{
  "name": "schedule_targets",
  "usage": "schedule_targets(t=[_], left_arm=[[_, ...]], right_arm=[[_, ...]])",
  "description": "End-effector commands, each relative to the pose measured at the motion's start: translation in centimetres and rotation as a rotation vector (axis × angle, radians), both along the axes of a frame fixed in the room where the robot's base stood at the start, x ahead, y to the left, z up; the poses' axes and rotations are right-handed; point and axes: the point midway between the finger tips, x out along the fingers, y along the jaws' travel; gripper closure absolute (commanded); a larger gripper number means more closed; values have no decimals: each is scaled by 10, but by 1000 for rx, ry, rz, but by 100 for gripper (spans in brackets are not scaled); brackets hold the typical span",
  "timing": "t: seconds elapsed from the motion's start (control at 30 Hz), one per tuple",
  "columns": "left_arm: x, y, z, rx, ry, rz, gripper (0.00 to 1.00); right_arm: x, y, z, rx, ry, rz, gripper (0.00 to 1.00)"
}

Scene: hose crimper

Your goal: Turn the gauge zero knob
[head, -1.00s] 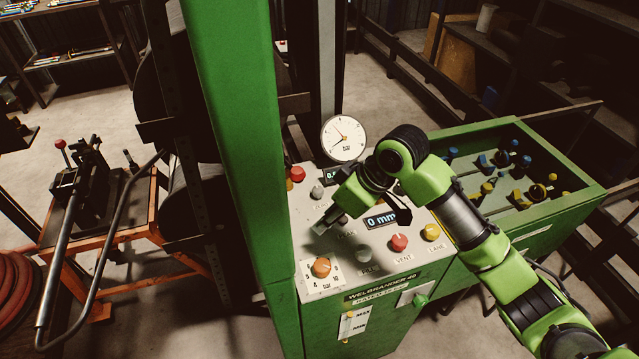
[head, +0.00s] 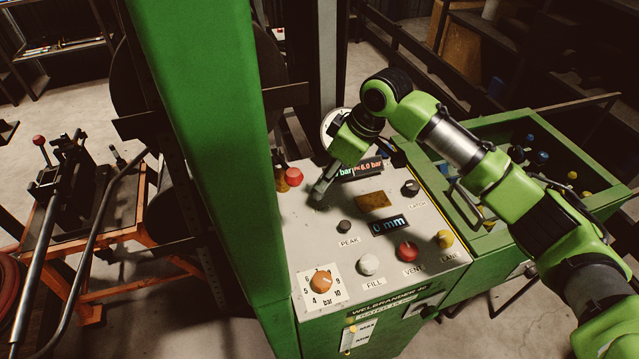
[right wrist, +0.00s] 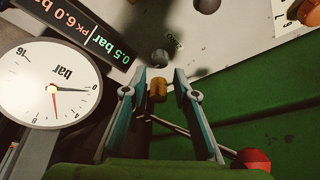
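The gauge zero knob appears to be the small grey knob (right wrist: 160,57) with a small, hard-to-read label beside it. In the right wrist view it lies just beyond the gap between my fingertips. My right gripper (right wrist: 162,76) is open, its two fingers apart and pointing at the knob. A brass-coloured piece (right wrist: 157,88) shows between the fingers; I cannot tell whether they touch it. In the head view my right gripper (head: 320,190) is low over the back left of the panel and largely hides the knob. The gauge (right wrist: 52,85) is clear in the wrist view. My left gripper is not in view.
The sloping panel (head: 335,262) carries a dark peak knob (head: 344,227), a white fill knob (head: 368,264), a red vent knob (head: 407,251) and an orange dial (head: 321,281). A red knob (head: 294,176) stands near the gripper. The green column (head: 205,130) rises on the left.

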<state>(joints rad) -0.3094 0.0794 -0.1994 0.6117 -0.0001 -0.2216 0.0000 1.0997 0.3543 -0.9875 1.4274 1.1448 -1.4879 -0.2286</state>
Motion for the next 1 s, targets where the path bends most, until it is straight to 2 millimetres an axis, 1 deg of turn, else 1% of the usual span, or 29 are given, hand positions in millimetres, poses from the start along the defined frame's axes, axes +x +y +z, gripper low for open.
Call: schedule_targets(t=[0.03,0.1,0.2,0.3,0.47,0.7,0.73,0.77,0.8,0.83,1.0], left_arm=[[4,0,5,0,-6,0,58],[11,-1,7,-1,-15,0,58],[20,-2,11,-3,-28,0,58],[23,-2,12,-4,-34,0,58],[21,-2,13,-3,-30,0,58],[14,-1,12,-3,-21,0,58],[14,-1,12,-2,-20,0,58],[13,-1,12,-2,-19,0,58],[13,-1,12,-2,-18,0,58],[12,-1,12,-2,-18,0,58],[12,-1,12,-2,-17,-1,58]], right_arm=[[1,3,-9,-2,5,-1,73],[3,8,-21,0,4,-2,73],[6,13,-35,0,2,-1,73],[8,17,-45,-1,1,-1,73],[10,19,-52,-1,0,0,73],[10,19,-53,0,-1,0,73],[10,19,-53,0,-1,0,78],[10,19,-53,0,-1,0,86],[10,19,-53,0,-1,0,96],[10,19,-53,0,-1,0,100],[10,19,-52,0,-1,2,100]])
